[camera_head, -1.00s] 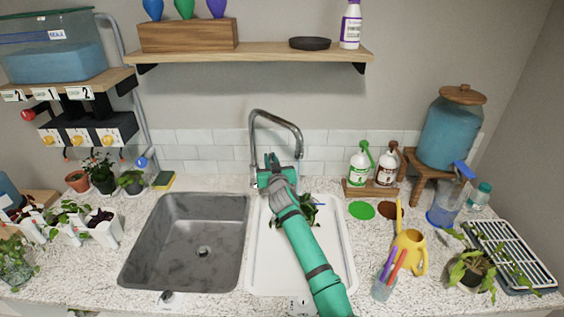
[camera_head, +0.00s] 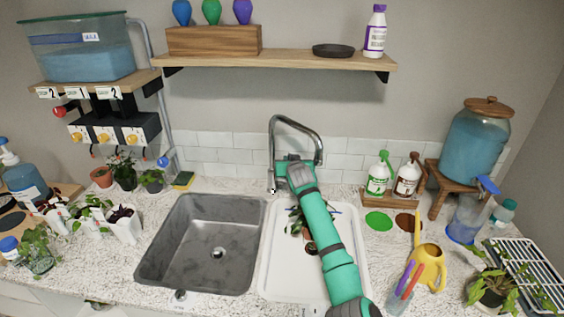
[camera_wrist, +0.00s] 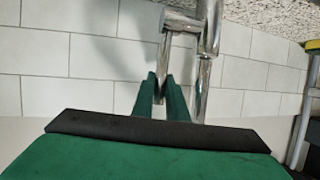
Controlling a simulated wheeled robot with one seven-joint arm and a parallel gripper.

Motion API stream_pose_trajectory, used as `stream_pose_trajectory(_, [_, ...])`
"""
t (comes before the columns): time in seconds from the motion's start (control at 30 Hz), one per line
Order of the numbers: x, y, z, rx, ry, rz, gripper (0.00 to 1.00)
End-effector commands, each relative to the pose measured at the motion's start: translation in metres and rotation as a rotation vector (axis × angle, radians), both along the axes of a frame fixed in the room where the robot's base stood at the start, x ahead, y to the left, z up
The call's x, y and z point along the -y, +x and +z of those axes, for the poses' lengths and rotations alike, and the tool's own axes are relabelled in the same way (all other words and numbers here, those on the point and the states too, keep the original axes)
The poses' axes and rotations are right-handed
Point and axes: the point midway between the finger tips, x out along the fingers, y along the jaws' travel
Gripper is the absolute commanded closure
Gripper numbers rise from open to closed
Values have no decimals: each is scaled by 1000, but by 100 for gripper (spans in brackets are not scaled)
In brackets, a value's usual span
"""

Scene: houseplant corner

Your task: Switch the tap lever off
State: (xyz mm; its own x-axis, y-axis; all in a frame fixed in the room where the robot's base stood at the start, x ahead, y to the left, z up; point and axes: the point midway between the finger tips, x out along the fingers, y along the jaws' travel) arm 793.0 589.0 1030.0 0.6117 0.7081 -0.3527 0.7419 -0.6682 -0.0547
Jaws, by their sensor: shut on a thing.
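The tap (camera_head: 273,150) is a tall silver arched pipe behind the two basins, against the white tiles. In the wrist view, the two green fingers of my gripper (camera_wrist: 161,88) are close together on a thin silver bar, the tap lever (camera_wrist: 165,58), which stands next to the thicker tap pipe (camera_wrist: 207,60). The gripper is shut on the lever.
A grey basin (camera_head: 203,245) is at the left and a white basin (camera_head: 275,280) with a potted plant (camera_head: 299,222) lies under my arm. Two pump bottles (camera_head: 378,178) stand right of the tap. A wooden shelf (camera_head: 290,60) hangs above.

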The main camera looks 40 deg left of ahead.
Motion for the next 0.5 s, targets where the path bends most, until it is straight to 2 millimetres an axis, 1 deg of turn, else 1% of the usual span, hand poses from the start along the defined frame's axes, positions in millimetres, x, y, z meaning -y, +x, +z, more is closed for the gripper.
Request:
stream_pose_trajectory(0.03, [7,7,-1,-9,-6,-11,100])
stream_pose_trajectory(0.1, [10,9,-1,-15,-11,-14,100])
stream_pose_trajectory(0.4, [12,11,-1,-16,-12,-17,100])
stream_pose_trajectory(0.43, [12,11,-1,-16,-12,-17,83])
stream_pose_trajectory(0.5, [11,10,-1,-17,-12,-16,69])
